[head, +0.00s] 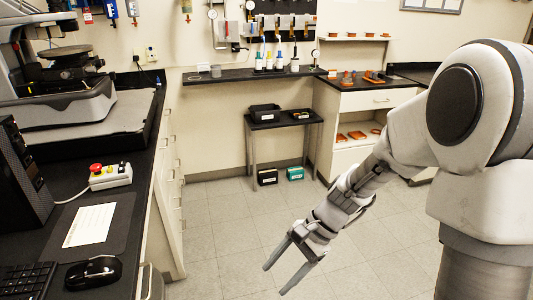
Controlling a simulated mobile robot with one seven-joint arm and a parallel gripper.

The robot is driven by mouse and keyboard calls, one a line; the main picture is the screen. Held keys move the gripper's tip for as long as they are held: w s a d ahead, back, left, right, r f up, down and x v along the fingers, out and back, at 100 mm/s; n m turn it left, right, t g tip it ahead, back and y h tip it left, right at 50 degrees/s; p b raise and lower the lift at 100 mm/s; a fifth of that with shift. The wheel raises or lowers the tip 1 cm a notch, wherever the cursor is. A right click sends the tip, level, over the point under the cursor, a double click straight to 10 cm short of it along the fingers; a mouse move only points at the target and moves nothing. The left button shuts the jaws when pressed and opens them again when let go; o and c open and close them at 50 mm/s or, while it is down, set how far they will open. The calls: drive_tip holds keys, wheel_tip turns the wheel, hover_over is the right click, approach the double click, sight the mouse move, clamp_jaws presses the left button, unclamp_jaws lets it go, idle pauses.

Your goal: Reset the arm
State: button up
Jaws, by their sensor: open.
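My gripper (282,272) is at the lower middle of the head view, at the end of my white and grey arm. Its two grey fingers are spread apart with nothing between them. It points down and to the left over the tiled floor, right of the left bench, and touches nothing that I can see. The arm reaches in from the right side, bent downward from a large white shoulder joint with a black cap.
The left black bench (135,160) carries the profiler (65,105), a red-button control box (110,176), a paper (90,225), a keyboard (25,280) and a mouse (94,272). A small black table (283,122) stands at the back. The middle floor (235,220) is clear.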

drive_tip(key=s+d+r+n+t+h+p, duration=0.2)
drive_tip(key=s+d+r+n, duration=0.1)
drive_tip(key=r, duration=0.5)
drive_tip(key=s+d+r+n+t+h+p, duration=0.2)
drive_tip(key=s+d+r+n+t, duration=0.1)
drive_tip(key=r, duration=0.5)
drive_tip(key=s+d+r+n+t+h+p, duration=0.2)
drive_tip(key=s+d+r+n+p, duration=0.1)
drive_tip(key=r, duration=0.5)
drive_tip(key=shift+s+d+r+n+t+h, duration=0.35)
drive_tip(key=shift+s+d+n, duration=0.35)
drive_tip(key=shift+s+d, duration=0.3)
drive_tip(key=shift+c, duration=1.2)
drive_tip(key=shift+a, duration=0.1)
